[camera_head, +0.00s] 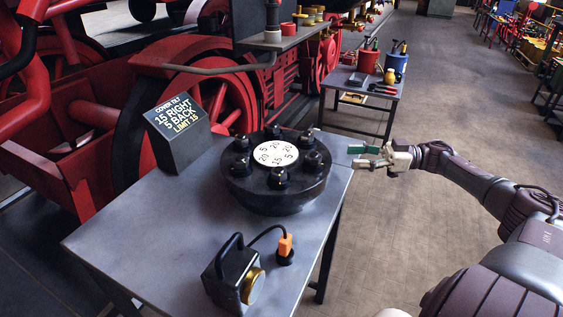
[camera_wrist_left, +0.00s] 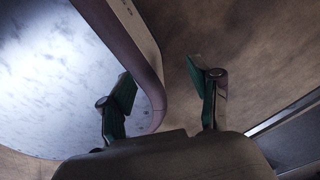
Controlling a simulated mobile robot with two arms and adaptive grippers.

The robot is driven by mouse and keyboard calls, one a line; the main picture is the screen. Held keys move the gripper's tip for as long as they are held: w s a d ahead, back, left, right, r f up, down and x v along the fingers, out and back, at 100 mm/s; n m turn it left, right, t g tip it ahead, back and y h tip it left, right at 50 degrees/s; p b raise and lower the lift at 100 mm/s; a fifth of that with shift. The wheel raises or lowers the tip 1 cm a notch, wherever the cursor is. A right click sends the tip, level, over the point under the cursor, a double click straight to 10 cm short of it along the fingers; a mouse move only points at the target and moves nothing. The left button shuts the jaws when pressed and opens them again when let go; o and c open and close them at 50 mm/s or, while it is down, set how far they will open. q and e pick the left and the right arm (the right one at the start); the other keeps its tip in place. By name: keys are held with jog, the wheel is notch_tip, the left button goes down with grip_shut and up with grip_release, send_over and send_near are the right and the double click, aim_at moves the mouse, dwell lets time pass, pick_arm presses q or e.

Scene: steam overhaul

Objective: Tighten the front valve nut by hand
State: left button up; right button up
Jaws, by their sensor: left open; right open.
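A round black valve cover (camera_head: 262,198) sits on the grey table, with several black nuts around a white numbered disc (camera_head: 275,153). The nut nearest me (camera_head: 280,178) stands at the cover's front edge. I cannot tell from the picture how tight it is. My right gripper (camera_head: 355,156) is open and empty, right of the cover and apart from it, near the table's right edge. No nut shows there.
The grey table (camera_head: 150,225) also bears a slanted sign (camera_head: 181,137) reading "15 RIGHT 5 BACK LIMIT 15", and a black device (camera_head: 228,278) with a gold dial and a cable to an orange plug (camera_head: 285,245). A red locomotive stands behind. A tool table (camera_head: 345,84) is farther back.

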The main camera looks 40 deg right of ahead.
send_near(310, 156)
jog(key=x, duration=0.3)
jog(key=p+x, duration=0.1)
jog(key=x, duration=0.6)
jog(key=shift+w+f, duration=0.1)
jog(key=shift+w, duration=0.1)
pick_arm(q)
jog(key=shift+w+r, duration=0.45)
jog(key=shift+r, duration=0.05)
pick_arm(e)
jog(key=shift+w+a, duration=0.25)
jog(key=shift+a, duration=0.05)
